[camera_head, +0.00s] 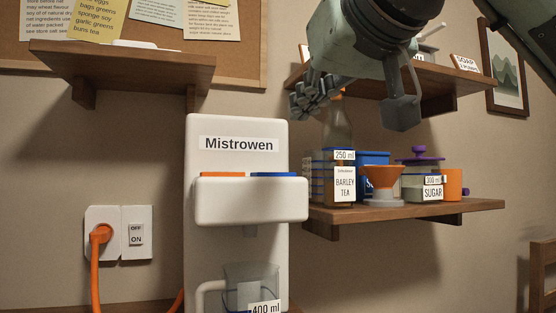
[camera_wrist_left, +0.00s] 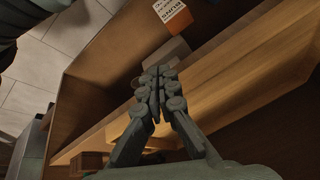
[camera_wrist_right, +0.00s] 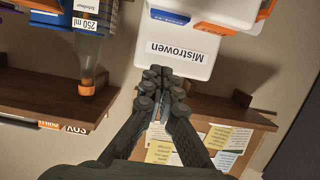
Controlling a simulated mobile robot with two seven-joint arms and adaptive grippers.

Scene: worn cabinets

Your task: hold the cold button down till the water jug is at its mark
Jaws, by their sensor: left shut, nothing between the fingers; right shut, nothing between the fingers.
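The white Mistrowen dispenser (camera_head: 239,160) stands in the middle of the head view. An orange button (camera_head: 222,174) and a blue button (camera_head: 273,174) lie on top of its jutting front; no word on them is readable. A clear jug (camera_head: 250,273) with a 400 ml label stands under the spout; its lower part is cut off and its water level cannot be told. My right gripper (camera_head: 308,98) is shut and empty, above and right of the blue button, apart from it. In the right wrist view the blue button (camera_wrist_right: 170,16) shows beyond the fingertips. My left gripper (camera_wrist_left: 157,78) is shut and empty, only in its wrist view.
A shelf (camera_head: 405,216) right of the dispenser holds barley tea (camera_head: 344,186), an orange dripper (camera_head: 383,178) and a sugar jar (camera_head: 432,190). Upper shelves (camera_head: 130,62) flank the space above. An orange plug (camera_head: 101,234) and a switch (camera_head: 136,235) are on the wall. A wooden surface (camera_wrist_left: 200,80) lies near my left gripper.

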